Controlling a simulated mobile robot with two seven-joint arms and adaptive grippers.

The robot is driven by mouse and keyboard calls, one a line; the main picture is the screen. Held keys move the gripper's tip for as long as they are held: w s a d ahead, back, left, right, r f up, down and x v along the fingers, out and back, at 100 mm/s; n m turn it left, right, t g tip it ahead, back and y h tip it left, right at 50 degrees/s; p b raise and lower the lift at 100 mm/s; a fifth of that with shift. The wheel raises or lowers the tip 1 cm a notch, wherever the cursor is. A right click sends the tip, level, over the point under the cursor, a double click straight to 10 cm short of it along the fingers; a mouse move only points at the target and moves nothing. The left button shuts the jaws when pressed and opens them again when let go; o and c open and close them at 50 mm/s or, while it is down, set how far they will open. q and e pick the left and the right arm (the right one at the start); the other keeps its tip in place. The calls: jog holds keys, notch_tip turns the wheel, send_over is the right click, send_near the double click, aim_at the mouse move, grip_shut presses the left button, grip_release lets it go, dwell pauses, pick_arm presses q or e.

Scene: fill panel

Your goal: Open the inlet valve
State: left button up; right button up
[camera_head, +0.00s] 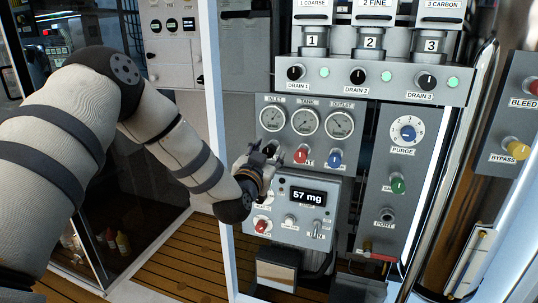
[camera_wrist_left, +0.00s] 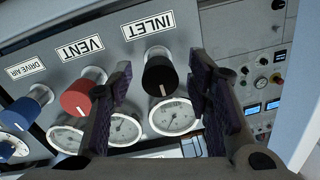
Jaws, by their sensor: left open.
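In the left wrist view, which is turned over, the black inlet knob (camera_wrist_left: 160,75) with a white pointer line sits under the INLET label (camera_wrist_left: 147,25). My left gripper (camera_wrist_left: 162,75) is open, with one dark finger on each side of the knob in the picture. I cannot tell whether the fingers touch it or how far off it is. In the head view my left gripper (camera_head: 264,158) is at the left of the valve row, just below the inlet gauge (camera_head: 272,118), and largely hides the inlet knob. My right gripper is not in view.
The red vent knob (camera_head: 301,154) is close to the right of my left gripper, with the blue drive-air knob (camera_head: 335,159) beyond it. Below is a box with a "57 mg" display (camera_head: 309,197). A pale vertical post (camera_head: 213,80) stands left of the panel.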

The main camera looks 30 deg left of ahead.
pick_arm(q)
jog(key=shift+r, duration=0.1)
grip_shut()
jog(key=shift+r+n, duration=0.1)
jog(key=shift+n, duration=0.2)
